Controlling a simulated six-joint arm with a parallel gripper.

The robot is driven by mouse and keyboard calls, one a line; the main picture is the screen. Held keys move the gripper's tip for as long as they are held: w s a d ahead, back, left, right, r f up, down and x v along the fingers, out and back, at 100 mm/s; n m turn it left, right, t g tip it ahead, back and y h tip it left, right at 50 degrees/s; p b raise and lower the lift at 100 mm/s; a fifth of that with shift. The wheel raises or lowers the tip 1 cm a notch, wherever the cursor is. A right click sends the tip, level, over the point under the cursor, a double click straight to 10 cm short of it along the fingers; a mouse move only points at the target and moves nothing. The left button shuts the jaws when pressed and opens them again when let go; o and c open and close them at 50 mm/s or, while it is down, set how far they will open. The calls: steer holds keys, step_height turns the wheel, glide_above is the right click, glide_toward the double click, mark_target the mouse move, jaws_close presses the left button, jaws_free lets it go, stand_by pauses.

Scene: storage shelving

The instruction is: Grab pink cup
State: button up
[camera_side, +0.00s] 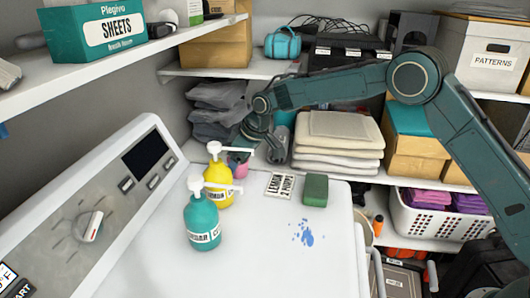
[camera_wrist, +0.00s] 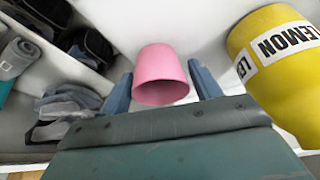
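The pink cup (camera_side: 240,168) stands on the white machine top, partly hidden behind the yellow pump bottle and my gripper in the side view. In the wrist view the pink cup (camera_wrist: 160,68) is between the two blue fingers, its open rim facing the camera. My gripper (camera_wrist: 163,80) is open, with one finger on each side of the cup. The fingers look very close to it; I cannot tell whether they touch. In the side view my gripper (camera_side: 243,152) is low, at the cup.
The yellow pump bottle (camera_side: 218,187) stands close beside the cup; its lemon label shows in the wrist view (camera_wrist: 280,60). A teal pump bottle (camera_side: 202,220) stands in front. A lettered card (camera_side: 281,185) and green sponge (camera_side: 315,190) lie right.

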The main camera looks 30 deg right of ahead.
steer(key=c, duration=0.6)
steer(key=shift+c, duration=0.2)
steer(key=shift+r, duration=0.1)
step_height(320, 180, up, 20)
stand_by(0.4)
stand_by(0.6)
